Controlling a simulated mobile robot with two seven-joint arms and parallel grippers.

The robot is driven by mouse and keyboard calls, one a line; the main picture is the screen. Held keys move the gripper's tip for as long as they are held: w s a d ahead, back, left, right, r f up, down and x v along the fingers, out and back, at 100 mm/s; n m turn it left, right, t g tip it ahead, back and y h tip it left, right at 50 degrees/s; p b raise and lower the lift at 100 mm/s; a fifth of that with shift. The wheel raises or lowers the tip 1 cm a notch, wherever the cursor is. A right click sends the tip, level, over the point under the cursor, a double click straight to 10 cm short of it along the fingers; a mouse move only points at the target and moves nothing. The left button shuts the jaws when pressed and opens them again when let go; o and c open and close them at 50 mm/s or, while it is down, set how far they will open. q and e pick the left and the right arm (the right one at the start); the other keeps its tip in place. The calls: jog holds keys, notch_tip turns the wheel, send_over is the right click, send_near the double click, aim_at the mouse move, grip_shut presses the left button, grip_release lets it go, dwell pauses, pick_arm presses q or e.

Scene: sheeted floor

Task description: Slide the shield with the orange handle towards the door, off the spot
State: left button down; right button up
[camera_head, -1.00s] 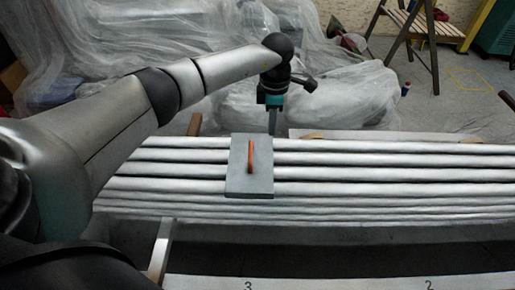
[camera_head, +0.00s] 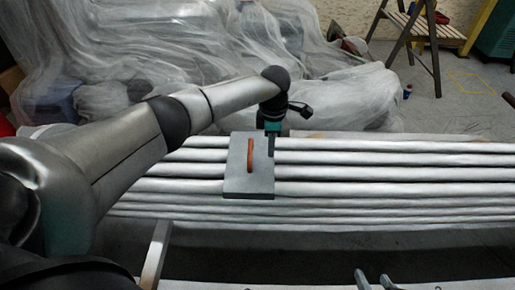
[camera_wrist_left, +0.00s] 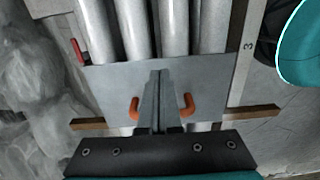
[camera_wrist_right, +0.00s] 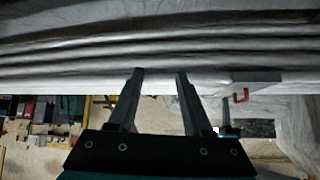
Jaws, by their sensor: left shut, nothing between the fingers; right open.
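The shield (camera_head: 236,180) is a flat grey plate with an upright orange handle (camera_head: 250,155), lying across several pale pipes. My left gripper (camera_head: 271,153) is shut and empty at the shield's right edge, right of the handle; I cannot tell whether it touches. In the left wrist view its closed fingers (camera_wrist_left: 158,75) overlap the shield (camera_wrist_left: 105,85) and hide the middle of the handle (camera_wrist_left: 187,105). My right gripper (camera_head: 375,278) is at the bottom edge. In the right wrist view its fingers (camera_wrist_right: 157,72) are apart and empty, with the shield (camera_wrist_right: 257,76) to the right.
The pipes (camera_head: 400,173) run left and right, clear to the right of the shield. Plastic sheeting (camera_head: 200,60) covers things behind. A wooden trestle (camera_head: 425,30) stands at the back right. A red handle-like piece (camera_wrist_left: 80,50) shows in the left wrist view. I cannot identify a door.

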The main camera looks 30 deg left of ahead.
aim_at(257, 160)
pick_arm(q)
jog(key=shift+s+a+r+b, duration=0.1)
jog(key=shift+s+a, duration=0.15)
jog(key=shift+a, duration=0.35)
jog(key=shift+s+a+f+b, duration=0.1)
jog(key=shift+s+a, duration=0.2)
jog(key=shift+a, duration=0.25)
jog(key=shift+s+a+r+b, duration=0.1)
jog(key=shift+s+a, duration=0.15)
jog(key=shift+a, duration=0.35)
pick_arm(e)
jog(key=shift+w+a+r+t+y, duration=0.1)
jog(key=shift+w+a+t+y, duration=0.15)
jog(key=shift+a+t, duration=0.15)
jog(key=shift+w+a+t+y, duration=0.2)
jog(key=shift+a+t, duration=0.1)
jog(key=shift+a, duration=0.15)
